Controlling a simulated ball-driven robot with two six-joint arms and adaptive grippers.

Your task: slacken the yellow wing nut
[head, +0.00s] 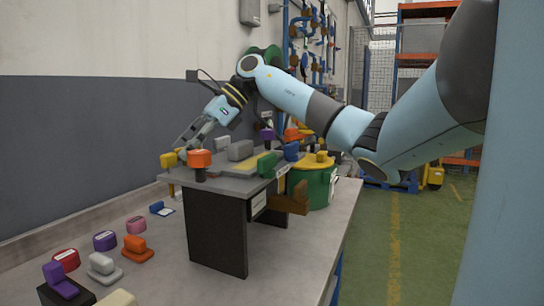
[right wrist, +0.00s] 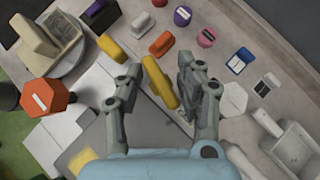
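The yellow wing nut (head: 169,161) sits at the far left edge of the raised grey fixture (head: 232,166) in the head view. In the right wrist view it is a long yellow bar (right wrist: 161,89) lying between the two fingers. My right gripper (head: 184,143) is over it, reaching in from the right. Its fingers (right wrist: 168,62) are spread, one on each side of the yellow bar, with gaps visible. The wing nut's lower part and any contact are hard to make out. My left gripper is not in view.
An orange knob (head: 200,158) stands close beside the wing nut on the fixture. A grey block (head: 240,150), a green block (head: 267,164) and a green drum (head: 318,187) are farther right. Several loose coloured pieces lie on the bench (head: 165,260) at front left.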

